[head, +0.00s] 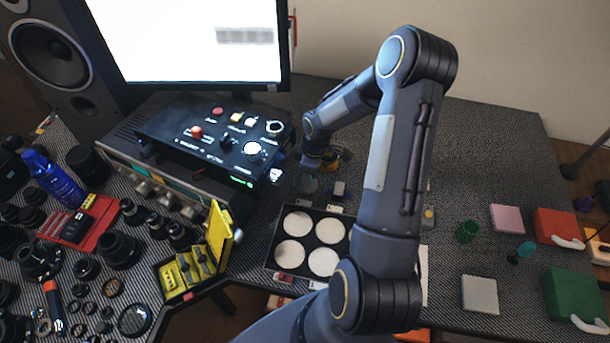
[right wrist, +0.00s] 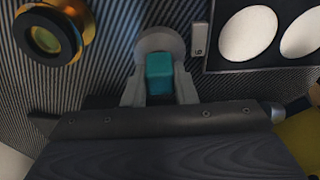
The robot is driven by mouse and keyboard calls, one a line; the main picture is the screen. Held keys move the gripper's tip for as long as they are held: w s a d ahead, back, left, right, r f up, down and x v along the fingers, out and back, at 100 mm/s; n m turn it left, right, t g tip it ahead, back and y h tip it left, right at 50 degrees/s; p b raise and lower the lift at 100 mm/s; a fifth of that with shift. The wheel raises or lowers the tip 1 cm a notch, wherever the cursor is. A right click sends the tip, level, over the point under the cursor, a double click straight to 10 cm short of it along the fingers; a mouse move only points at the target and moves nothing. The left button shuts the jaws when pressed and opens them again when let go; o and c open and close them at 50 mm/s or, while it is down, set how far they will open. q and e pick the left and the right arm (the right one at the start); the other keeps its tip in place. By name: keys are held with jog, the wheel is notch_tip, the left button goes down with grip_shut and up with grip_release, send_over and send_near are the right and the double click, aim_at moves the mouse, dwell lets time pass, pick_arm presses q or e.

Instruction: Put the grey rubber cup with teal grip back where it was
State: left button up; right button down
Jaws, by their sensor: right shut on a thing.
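The grey rubber cup (right wrist: 152,41) with its teal grip (right wrist: 159,73) is between the fingers of my right gripper (right wrist: 159,88) in the right wrist view. The fingers are shut on the teal grip, and the round grey part sticks out beyond them. I cannot tell whether the cup touches the table. My left gripper is not in view.
A lens with a gold ring (right wrist: 47,36) lies close beside the cup. A black tray with white round pads (head: 270,263) is in front. The control box (head: 215,137) stands left.

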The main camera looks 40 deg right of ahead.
jog(key=shift+f, duration=0.8)
jog(key=shift+w+a+f+p, duration=0.2)
jog(key=shift+w+f+p, duration=0.15)
jog(key=shift+f+p, duration=0.1)
jog(key=shift+f+b, duration=0.25)
jog(key=shift+b, duration=0.1)
jog(key=c, duration=1.2)
grip_release()
jog(key=shift+r, duration=0.15)
jog(key=shift+o, duration=0.2)
